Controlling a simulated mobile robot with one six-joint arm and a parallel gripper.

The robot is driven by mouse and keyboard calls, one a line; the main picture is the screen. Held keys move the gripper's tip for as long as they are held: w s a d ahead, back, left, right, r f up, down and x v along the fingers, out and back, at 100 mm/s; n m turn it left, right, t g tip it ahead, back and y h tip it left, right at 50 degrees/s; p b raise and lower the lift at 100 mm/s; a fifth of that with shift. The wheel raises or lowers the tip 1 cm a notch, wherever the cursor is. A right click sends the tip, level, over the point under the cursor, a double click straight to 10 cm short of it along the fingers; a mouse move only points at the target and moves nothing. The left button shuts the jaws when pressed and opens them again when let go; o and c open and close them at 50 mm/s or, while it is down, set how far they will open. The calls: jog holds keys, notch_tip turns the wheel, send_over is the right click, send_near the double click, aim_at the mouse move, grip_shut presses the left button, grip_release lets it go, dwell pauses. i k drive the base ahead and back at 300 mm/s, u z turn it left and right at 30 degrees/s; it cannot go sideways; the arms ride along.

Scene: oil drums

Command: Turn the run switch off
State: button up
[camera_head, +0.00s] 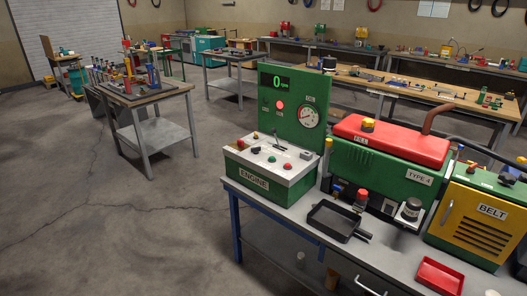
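The green engine control box (262,172), labelled ENGINE, stands at the left end of the grey workbench (290,205). The upright green panel (290,85) behind shows 0 rpm on a display (277,82), a red lamp (280,104) and a round gauge (309,117). My gripper is not in view.
Right of the box are a green engine (375,172) with a red cover (392,142), a black pan (335,220), a red tray (440,276) and a yellow BELT unit (480,222). A small table (150,100) stands back left. The floor left is clear.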

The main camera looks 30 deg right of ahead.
aim_at(256, 150)
jog(key=k, duration=0.2)
jog(key=u, duration=0.25)
jog(key=i, duration=1.3)
jog(key=u, duration=0.25)
